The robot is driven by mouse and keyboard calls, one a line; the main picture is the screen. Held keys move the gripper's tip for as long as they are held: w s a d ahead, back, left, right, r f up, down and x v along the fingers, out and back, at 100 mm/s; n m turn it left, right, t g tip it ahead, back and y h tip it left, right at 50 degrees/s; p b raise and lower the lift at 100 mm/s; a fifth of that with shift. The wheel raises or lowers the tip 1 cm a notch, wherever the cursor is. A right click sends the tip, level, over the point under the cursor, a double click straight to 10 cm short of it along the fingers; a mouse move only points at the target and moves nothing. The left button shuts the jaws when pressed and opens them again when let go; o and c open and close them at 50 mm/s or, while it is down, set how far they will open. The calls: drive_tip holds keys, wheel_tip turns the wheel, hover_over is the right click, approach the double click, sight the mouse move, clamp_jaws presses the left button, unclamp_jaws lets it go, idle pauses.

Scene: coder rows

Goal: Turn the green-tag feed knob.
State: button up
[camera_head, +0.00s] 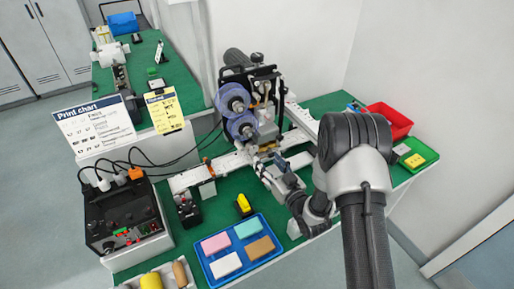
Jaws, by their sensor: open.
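The coder machine (262,90) stands over a pale conveyor rail at the centre, with two violet reels (236,98) on its front. My gripper (262,168) is open, just below the reels and close to the machine's lower front. I cannot make out a green-tag feed knob; a small knob near the gripper would be hidden or too small to tell. A black control box (125,215) at the left has several small knobs and some green and red marks on its top.
A blue tray (207,268) with several coloured blocks and a yellow-black item (243,204) lie in front of the rail. A red bin (390,120) and a green tray (428,152) stand at the right. Cables run behind the control box.

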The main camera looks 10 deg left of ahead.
sight(254, 149)
drive_tip(key=shift+y, duration=0.3)
drive_tip(key=x, duration=0.4)
drive_tip(key=b+x, duration=0.1)
drive_tip(key=x, duration=0.2)
drive_tip(key=shift+s+a+f, duration=0.3)
drive_tip(key=shift+s+a, duration=0.05)
drive_tip(key=shift+c, duration=0.2)
drive_tip(key=c, duration=1)
drive_tip(key=shift+m+b, duration=0.3)
drive_tip(key=shift+m, duration=0.1)
drive_tip(key=m+b, duration=0.2)
drive_tip(key=m, duration=0.3)
drive_tip(key=m+b, duration=0.1)
drive_tip(key=m, duration=0.5)
drive_tip(key=shift+m, duration=0.3)
